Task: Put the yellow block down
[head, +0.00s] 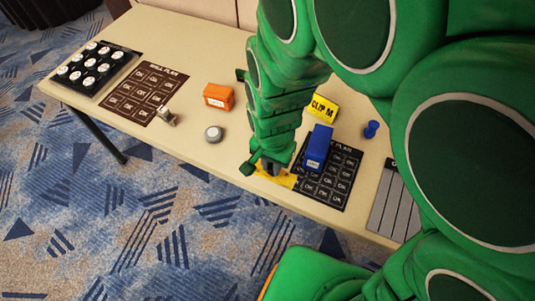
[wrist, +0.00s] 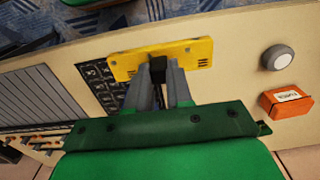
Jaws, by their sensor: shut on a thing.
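My gripper (head: 269,167) is shut on a yellow block (head: 282,179) near the front edge of the table (head: 190,60). In the wrist view the fingers (wrist: 158,72) grip the long flat yellow block (wrist: 195,52) near its middle. Small dark slots show at its ends. A dark plan sheet with a grid of cells (head: 325,190) lies just right of the block in the head view, and partly behind it in the wrist view (wrist: 95,75). I cannot tell whether the block touches the table.
A blue block (head: 318,148) stands on the dark sheet's far side. A yellow box marked CLIP M (head: 322,106), blue pin (head: 371,129), orange box (head: 218,96), grey knob (head: 214,134) and metal piece (head: 166,117) are nearby. A brown plan sheet (head: 146,92) lies left.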

